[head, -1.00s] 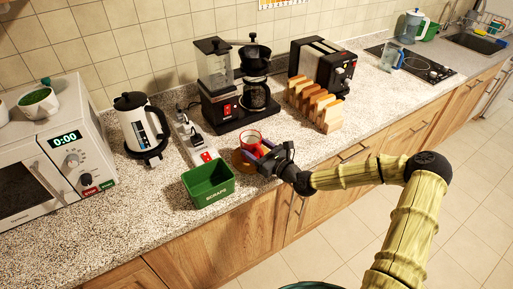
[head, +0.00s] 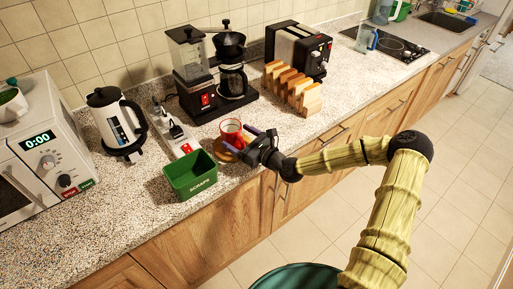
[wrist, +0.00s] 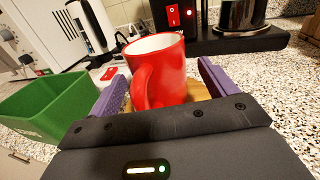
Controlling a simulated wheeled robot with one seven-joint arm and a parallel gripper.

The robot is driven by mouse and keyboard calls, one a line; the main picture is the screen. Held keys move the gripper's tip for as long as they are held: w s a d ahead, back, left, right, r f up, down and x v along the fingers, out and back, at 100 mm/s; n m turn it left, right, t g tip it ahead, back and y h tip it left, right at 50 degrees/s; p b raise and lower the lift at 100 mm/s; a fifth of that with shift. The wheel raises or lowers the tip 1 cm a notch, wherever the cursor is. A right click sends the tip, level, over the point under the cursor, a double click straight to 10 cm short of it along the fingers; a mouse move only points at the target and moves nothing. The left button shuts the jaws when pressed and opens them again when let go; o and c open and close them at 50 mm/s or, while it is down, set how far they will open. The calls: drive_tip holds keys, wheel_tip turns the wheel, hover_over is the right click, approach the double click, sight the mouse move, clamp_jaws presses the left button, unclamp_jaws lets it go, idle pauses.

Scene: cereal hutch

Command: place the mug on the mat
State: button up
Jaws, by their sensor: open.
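The red mug (head: 231,129) stands upright, apparently on the round brown mat (head: 221,154) at the counter's front. In the wrist view the mug (wrist: 163,68) has its handle facing me, and part of the mat (wrist: 200,91) shows beside its lower part. The mug's base is partly hidden, so the exact contact is hard to see. My gripper (head: 252,142) is open, its purple fingers apart to the left and right of the mug in the wrist view (wrist: 161,88). Gaps show between the fingers and the mug's wall.
A green scraps bin (head: 197,178) stands close left of the mat. Behind are a power strip (head: 178,135), a coffee maker (head: 228,75) and a kettle (head: 115,120). A toast rack (head: 292,90) stands to the right. The counter's front right of the mat is clear.

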drive_tip(key=b+v, duration=0.1)
drive_tip(key=v, duration=0.9)
drive_tip(key=shift+s+d+b, duration=0.25)
drive_tip(key=shift+s+b, duration=0.05)
drive_tip(key=shift+s, duration=0.05)
drive_tip(key=s+a+f+n+g, duration=0.1)
drive_tip(key=n, duration=0.1)
drive_tip(key=s+a+f+n+g+h+p, duration=0.1)
drive_tip(key=g, duration=0.1)
drive_tip(key=shift+s+a+f+n+p, duration=0.15)
drive_tip(key=shift+n+p, duration=0.15)
drive_tip(key=shift+n, duration=0.1)
drive_tip(key=s+f+n+g+h, duration=0.2)
drive_tip(key=n, duration=0.1)
drive_tip(key=shift+s+f+n, duration=0.15)
drive_tip(key=shift+f+n, duration=0.15)
drive_tip(key=shift+f, duration=0.05)
drive_tip(key=s+d+r+n+g+h, duration=0.1)
drive_tip(key=s+d+n+g+h, duration=0.3)
drive_tip(key=s+d+n+h, duration=0.7)
wheel_tip(320, 180, up, 9)
drive_tip(key=s+n+b, duration=0.1)
drive_tip(key=s+n, duration=0.2)
drive_tip(key=n, duration=0.5)
drive_tip(key=shift+d+f+g+y+b, duration=0.2)
drive_tip(key=shift+g+y+b, duration=0.1)
drive_tip(key=shift+y, duration=0.1)
drive_tip(key=shift+w, duration=0.1)
